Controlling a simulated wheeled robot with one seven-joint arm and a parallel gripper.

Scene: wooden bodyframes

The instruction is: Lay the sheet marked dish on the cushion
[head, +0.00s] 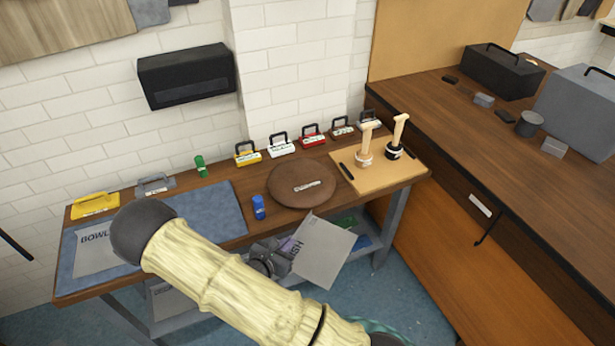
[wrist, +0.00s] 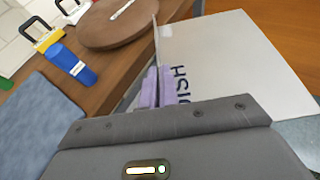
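The grey sheet marked DISH (head: 322,255) hangs tilted in the air off the front edge of the bench. My gripper (head: 287,246) is shut on one edge of it. In the wrist view, the purple fingers (wrist: 155,88) pinch the sheet (wrist: 235,55) next to its lettering. The round brown cushion (head: 290,197) lies on the bench behind the sheet, apart from it. It also shows at the top of the wrist view (wrist: 112,32), with a small pale labelled strip on it.
A blue bottle (head: 259,207) stands close to the cushion's front left. A blue mat (head: 207,212) with a sheet marked BOWL (head: 98,260) lies left. Several handled blocks line the back. A tan board (head: 372,181) with two wooden-handled stamps is right of the cushion.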

